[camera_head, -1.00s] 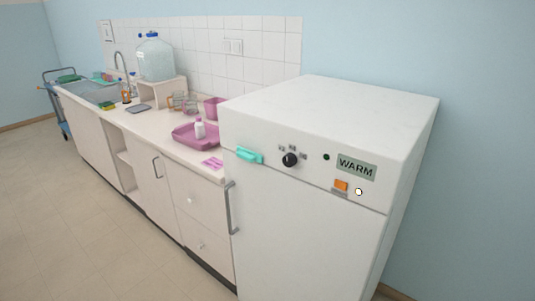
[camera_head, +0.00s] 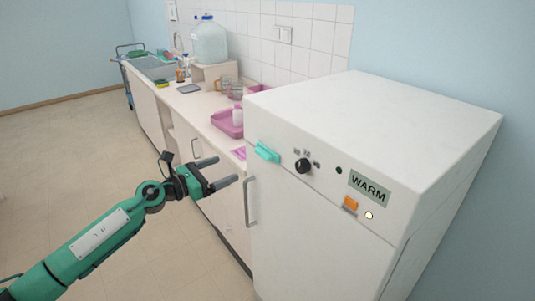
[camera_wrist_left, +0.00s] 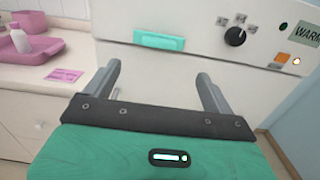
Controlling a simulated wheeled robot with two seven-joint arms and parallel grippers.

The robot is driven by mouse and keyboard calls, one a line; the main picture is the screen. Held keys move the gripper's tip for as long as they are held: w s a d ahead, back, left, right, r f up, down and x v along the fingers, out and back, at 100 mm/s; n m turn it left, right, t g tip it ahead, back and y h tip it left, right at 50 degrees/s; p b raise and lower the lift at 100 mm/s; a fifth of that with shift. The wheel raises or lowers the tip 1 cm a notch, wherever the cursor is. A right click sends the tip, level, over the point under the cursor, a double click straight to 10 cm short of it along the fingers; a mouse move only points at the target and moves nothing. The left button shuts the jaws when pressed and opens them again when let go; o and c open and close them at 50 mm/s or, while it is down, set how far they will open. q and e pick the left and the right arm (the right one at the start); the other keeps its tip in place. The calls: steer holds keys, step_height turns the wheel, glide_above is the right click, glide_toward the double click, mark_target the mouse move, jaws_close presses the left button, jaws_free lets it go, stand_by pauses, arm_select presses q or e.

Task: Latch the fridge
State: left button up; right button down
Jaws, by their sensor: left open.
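The white fridge (camera_head: 310,225) stands at the right in the head view, its door flush with the body as far as I can see. A teal latch (camera_head: 267,152) sits at the upper left of its front. It also shows in the left wrist view (camera_wrist_left: 158,41), above and beyond the fingers. A grey bar handle (camera_head: 250,202) is on the door's left side. My left gripper (camera_head: 226,184) is open and empty, a little left of the handle and below the latch; it also shows in the wrist view (camera_wrist_left: 160,85). My right gripper is not in view.
The fridge panel has a black knob (camera_head: 304,166), an orange switch (camera_head: 350,203), a lit lamp (camera_head: 369,215) and a WARM label (camera_head: 369,188). A counter (camera_head: 215,114) with a pink tray (camera_head: 226,123) and a water jug (camera_head: 209,42) runs left of the fridge. The floor at left is clear.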

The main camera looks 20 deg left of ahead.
mark_target(260, 154)
arm_select(q)
steer(key=p+x, duration=0.3)
steer(key=x, duration=0.9)
steer(key=shift+w+p, duration=0.1)
steer(key=shift+p, duration=0.3)
steer(key=shift+w+d, duration=0.25)
steer(key=shift+w, duration=0.05)
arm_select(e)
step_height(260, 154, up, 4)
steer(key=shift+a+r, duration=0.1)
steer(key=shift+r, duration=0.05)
arm_select(q)
steer(key=c, duration=1)
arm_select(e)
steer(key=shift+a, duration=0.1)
